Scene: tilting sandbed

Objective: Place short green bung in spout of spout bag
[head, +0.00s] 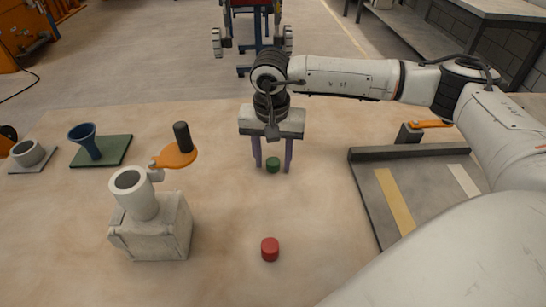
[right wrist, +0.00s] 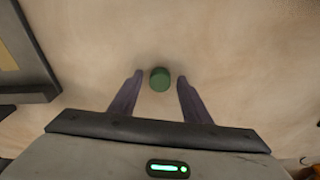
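The short green bung (head: 273,165) stands on the sandy table top. My right gripper (head: 272,170) is above it, pointing down, with its two purple fingers open on either side of it. In the right wrist view the green bung (right wrist: 160,79) lies between and slightly beyond the open fingertips (right wrist: 159,78), touching neither. The spout bag (head: 160,225) is a pale block at the left front with a wide, open grey spout (head: 133,187) tilted on top. My left gripper is not in view.
A red bung (head: 270,249) stands at the front middle. An orange paddle with a dark handle (head: 178,153) is beside the spout. A blue funnel on a green plate (head: 107,150) and a grey cup (head: 30,154) are left. A dark tray with stripes (head: 420,190) is right.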

